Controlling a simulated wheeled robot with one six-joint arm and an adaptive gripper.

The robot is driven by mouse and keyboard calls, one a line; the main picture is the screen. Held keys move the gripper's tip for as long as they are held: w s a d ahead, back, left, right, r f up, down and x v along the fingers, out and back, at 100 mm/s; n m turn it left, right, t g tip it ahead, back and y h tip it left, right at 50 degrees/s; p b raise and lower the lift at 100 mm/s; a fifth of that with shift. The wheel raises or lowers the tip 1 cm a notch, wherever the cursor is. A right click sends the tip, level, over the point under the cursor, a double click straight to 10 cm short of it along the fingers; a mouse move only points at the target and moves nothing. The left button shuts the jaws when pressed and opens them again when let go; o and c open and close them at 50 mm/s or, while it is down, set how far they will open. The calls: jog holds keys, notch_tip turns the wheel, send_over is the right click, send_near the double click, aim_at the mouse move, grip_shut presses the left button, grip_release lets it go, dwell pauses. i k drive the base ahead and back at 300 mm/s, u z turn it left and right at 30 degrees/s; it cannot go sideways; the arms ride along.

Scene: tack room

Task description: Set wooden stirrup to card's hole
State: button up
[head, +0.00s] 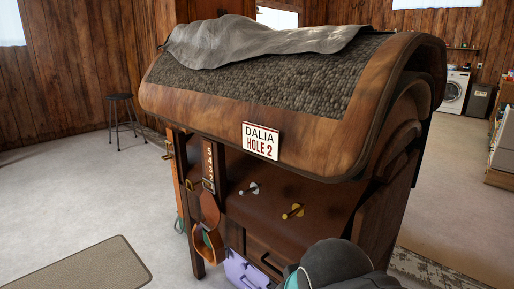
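A white card (261,141) reading "DALIA HOLE 2" is fixed to the front of the brown wooden saddle rack (310,140). A dark strap (208,165) with a column of small pale marks hangs at the rack's left; the marks are too small to read. A brown wooden stirrup (198,241) hangs at the strap's lower end, below a rounded brown leather piece (210,208). Which hole the strap is fastened at cannot be told. My gripper cannot be made out; a dark grey arm link of mine with a teal cap fills the bottom right.
A silver knob (249,189) and a brass knob (293,211) stick out from the rack's front. A lavender object (243,270) sits low beside the rack. A stool (125,118) stands behind left. A mat (85,267) lies on open floor.

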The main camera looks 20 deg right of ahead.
aim_at(210, 207)
jog(key=z, duration=2.2)
jog(key=k, duration=0.7)
jog(key=u, duration=0.95)
